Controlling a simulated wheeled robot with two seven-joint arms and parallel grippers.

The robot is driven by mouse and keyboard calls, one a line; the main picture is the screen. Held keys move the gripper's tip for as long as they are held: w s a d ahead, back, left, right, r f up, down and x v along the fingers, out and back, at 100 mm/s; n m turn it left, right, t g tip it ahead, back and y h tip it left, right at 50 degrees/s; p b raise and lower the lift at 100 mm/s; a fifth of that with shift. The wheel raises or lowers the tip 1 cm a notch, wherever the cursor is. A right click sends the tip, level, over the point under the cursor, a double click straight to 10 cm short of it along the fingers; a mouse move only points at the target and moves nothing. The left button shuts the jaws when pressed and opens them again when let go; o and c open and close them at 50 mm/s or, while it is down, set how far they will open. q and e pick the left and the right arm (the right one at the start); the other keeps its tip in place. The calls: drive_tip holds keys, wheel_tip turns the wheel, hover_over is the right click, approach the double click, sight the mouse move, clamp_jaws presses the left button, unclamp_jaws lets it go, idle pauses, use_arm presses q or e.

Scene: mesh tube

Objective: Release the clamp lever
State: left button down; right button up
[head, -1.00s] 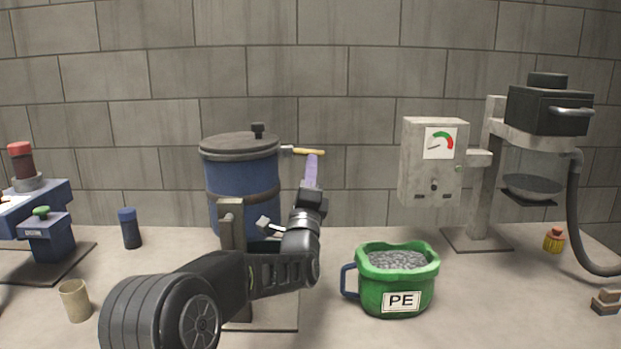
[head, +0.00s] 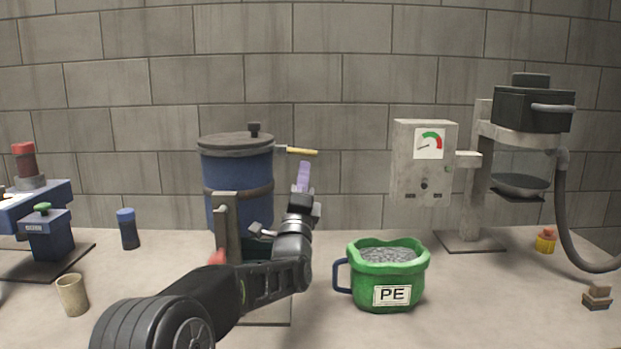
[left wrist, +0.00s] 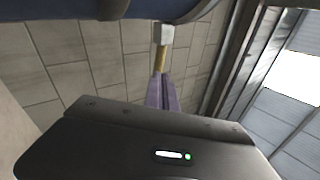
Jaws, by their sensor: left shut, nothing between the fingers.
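The clamp lever, a rod with a yellow handle (head: 302,151), sticks out to the right from the upper rim of the blue drum (head: 225,172). In the left wrist view its yellow handle (left wrist: 160,59) hangs from a pale block under the drum's edge. My left gripper (head: 303,176) has purple fingers, points upward and is shut and empty just below the handle. In the left wrist view the closed fingers (left wrist: 161,93) line up with the handle's end; I cannot tell whether they touch it. My right gripper is not in view.
A green tub of grey pellets marked PE (head: 392,296) stands right of my arm. A gauge box (head: 424,178) and press are at the right. A blue-capped bottle (head: 128,230) and tan cup (head: 72,296) stand at the left. A block wall is behind.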

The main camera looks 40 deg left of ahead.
use_arm(q)
drive_tip(key=b+v, duration=0.1)
drive_tip(key=v, duration=0.9)
drive_tip(key=shift+f, duration=0.15)
drive_tip(key=shift+s+d, duration=0.1)
drive_tip(key=shift+d, duration=0.05)
